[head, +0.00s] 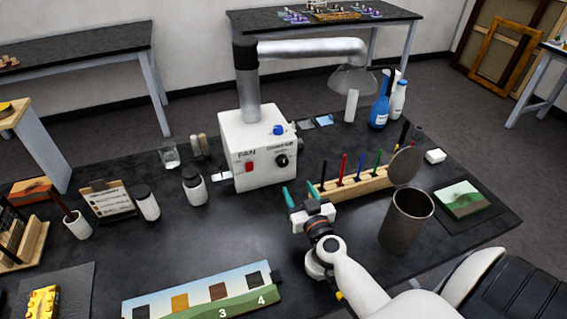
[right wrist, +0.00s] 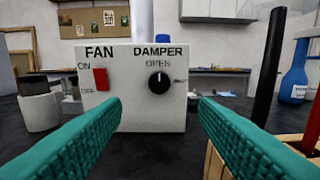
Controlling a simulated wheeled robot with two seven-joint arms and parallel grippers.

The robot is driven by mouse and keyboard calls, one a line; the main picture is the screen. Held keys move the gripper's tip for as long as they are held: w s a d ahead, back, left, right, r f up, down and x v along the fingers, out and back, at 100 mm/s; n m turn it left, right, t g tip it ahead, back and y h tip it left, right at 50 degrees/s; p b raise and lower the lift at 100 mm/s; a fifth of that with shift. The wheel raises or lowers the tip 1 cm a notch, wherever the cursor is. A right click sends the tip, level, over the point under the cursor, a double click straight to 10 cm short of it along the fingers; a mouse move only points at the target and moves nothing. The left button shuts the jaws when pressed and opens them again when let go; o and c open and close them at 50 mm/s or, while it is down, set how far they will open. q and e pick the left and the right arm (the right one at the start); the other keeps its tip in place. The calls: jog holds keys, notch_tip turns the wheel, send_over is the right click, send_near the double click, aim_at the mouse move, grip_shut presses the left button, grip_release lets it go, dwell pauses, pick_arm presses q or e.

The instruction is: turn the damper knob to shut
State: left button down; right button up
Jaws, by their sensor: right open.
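The black damper knob (head: 282,161) is on the front of a white fan box (head: 264,133). In the right wrist view the knob (right wrist: 159,83) sits under the word OPEN, with its white pointer mark upward; a smaller label to its right is hard to read. My right gripper (head: 300,193) is open and empty, its teal fingers pointing at the box front. In the right wrist view the knob shows between the fingertips (right wrist: 158,104), farther away and apart from them. My left gripper is not in view.
A red fan switch (head: 249,167) is left of the knob. A wooden rack (head: 352,186) of coloured tools stands close right of my right gripper, and a metal cup (head: 406,222) farther right.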

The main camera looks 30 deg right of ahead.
aim_at(284, 164)
jog(key=b+x, duration=0.1)
jog(key=x, duration=0.9)
jog(key=shift+w+a+f, duration=0.1)
jog(key=shift+w, duration=0.35)
jog(key=shift+c, duration=0.7)
jog(key=c, duration=0.8)
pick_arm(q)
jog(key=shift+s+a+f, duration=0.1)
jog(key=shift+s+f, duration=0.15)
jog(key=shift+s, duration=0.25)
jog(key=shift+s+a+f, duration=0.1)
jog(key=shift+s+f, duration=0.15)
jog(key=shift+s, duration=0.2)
pick_arm(e)
jog(key=shift+c, duration=0.2)
